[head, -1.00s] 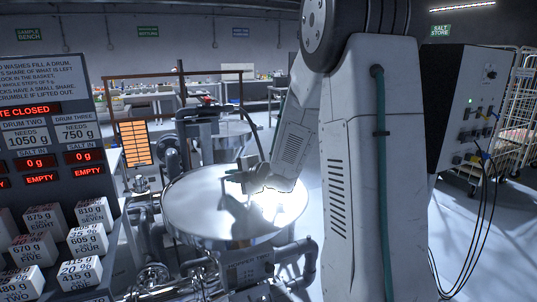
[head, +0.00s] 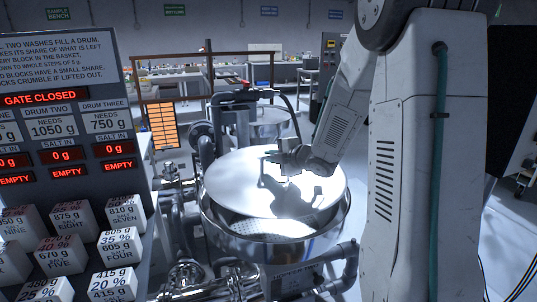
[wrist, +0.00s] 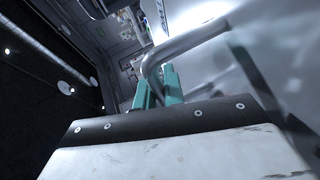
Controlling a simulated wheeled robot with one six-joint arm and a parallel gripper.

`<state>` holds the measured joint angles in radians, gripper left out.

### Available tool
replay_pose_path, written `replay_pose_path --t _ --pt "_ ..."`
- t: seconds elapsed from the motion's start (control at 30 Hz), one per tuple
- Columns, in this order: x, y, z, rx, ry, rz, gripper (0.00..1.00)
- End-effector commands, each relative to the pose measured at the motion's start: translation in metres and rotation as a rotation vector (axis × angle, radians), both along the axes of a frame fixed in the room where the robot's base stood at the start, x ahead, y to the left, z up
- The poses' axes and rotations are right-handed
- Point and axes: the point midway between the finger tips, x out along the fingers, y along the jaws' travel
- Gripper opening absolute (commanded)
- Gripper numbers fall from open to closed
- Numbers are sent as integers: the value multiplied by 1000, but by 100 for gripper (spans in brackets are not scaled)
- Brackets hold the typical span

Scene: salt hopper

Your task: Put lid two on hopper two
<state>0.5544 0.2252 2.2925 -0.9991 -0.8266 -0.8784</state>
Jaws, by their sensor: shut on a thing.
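Lid two (head: 232,183) is a large, shiny round disc in the head view. It is over hopper two (head: 262,250), a round metal drum. The lid sits apart from the drum's front rim, and a perforated inside surface shows in the gap. The lid's back edge hides the rear rim, so contact there cannot be told. My gripper (head: 284,160) is above the lid's middle, shut on its handle. In the wrist view, the teal fingers (wrist: 160,88) close around a bent grey bar handle (wrist: 185,45).
A board (head: 62,100) with red displays and several white blocks (head: 60,250) stands at the left. Pipes (head: 190,275) run around the drum's front and side. Another metal drum (head: 272,122) stands behind. Benches line the back.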

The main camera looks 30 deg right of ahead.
Motion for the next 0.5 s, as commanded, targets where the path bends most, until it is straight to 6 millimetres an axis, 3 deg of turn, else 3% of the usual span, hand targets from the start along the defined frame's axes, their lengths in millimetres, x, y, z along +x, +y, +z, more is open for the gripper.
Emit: replay_pose_path --t 0.5 --pt "2 5 -48 0 -1 7 0"
